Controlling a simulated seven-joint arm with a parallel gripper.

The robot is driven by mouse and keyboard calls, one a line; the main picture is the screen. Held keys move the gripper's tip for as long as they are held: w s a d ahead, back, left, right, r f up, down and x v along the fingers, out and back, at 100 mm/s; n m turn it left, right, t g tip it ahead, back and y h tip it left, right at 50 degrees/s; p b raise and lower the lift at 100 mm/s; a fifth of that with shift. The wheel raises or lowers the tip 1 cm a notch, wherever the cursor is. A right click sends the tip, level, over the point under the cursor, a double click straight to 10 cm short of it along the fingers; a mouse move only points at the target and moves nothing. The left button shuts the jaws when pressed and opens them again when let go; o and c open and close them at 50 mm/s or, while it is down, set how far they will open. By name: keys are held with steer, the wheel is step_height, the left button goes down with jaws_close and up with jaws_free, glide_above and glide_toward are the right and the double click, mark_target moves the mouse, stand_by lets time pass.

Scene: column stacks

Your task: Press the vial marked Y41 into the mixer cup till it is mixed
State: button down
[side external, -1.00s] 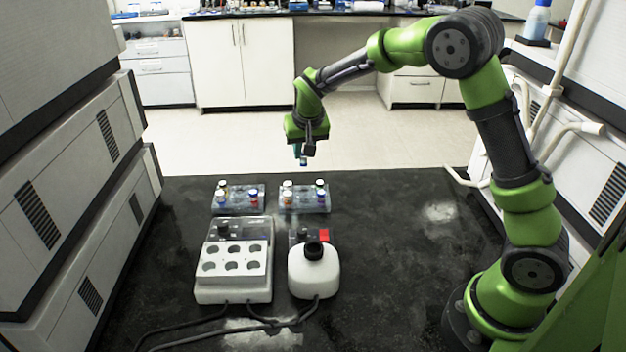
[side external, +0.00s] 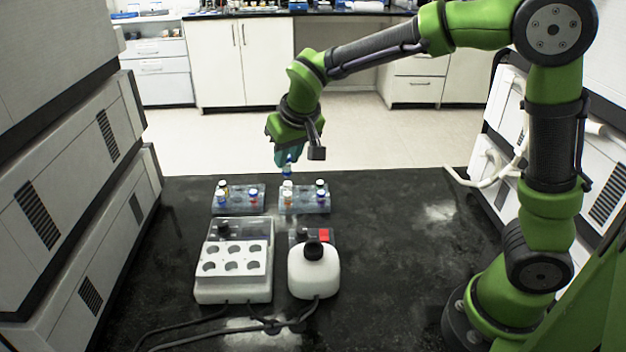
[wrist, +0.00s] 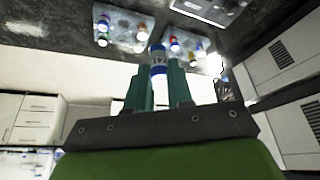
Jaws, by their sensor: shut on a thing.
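My gripper (side external: 288,160) has teal fingers shut on a vial with a blue cap and white label (side external: 287,171). The held vial also shows in the wrist view (wrist: 158,62) between the fingertips; its label has dark marks that I cannot read with certainty as Y41. In the side view the vial is just above or behind the back of the right rack; I cannot tell whether it is clear of it. The mixer is a rounded white unit (side external: 314,273) with a black cup (side external: 314,250) on top, in front of the right rack. The cup looks empty.
The left rack (side external: 238,206) and right rack (side external: 305,205) hold several capped vials. A white block unit with round holes (side external: 233,285) stands left of the mixer. Cables (side external: 270,325) lie in front. The black bench right of the mixer is clear.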

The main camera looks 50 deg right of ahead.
steer(key=s+a+f+n+y, duration=0.1)
steer(key=s+a+n, duration=0.2)
steer(key=s, duration=0.3)
steer(key=s+a+f+n+y, duration=0.1)
steer(key=s+a+n+y, duration=0.1)
steer(key=s+n, duration=0.3)
steer(key=shift+s+a+f, duration=0.2)
steer(key=shift+s+a, duration=0.4)
steer(key=shift+s, duration=0.6)
steer(key=shift+f, duration=1.85)
steer(key=shift+f, duration=1.3)
stand_by(2.5)
